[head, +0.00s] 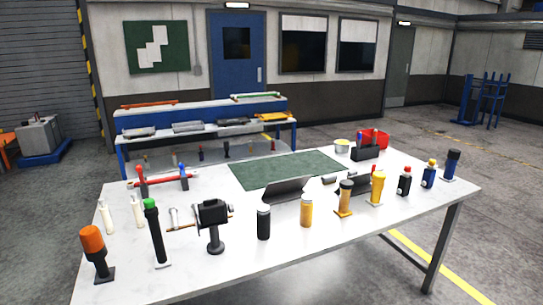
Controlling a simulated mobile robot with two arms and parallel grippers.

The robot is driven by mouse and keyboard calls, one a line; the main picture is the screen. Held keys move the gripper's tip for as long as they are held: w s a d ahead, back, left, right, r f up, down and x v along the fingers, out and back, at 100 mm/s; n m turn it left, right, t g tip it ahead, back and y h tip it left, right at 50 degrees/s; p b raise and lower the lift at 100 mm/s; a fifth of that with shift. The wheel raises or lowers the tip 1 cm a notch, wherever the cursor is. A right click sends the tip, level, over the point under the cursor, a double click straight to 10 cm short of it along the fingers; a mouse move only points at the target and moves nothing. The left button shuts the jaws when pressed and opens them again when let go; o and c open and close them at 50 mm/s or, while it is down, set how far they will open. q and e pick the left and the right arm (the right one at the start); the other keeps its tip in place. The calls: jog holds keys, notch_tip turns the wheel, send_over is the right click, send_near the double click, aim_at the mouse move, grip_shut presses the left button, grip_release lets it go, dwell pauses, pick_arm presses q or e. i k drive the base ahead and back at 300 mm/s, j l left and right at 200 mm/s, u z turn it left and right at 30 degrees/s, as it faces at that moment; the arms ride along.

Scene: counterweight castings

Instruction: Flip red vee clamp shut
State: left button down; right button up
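Neither of my grippers shows in the head view.
A black vise-like stand (213,222), a green-topped black tool (153,232) and an orange-topped tool (93,248) stand at left. Several bottles line the front and right. A green mat (285,169) and red bin (376,138) lie farther back. A blue bench (200,117) stands behind.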

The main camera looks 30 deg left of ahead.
aim_at(138, 169)
jog(key=u, duration=1.7)
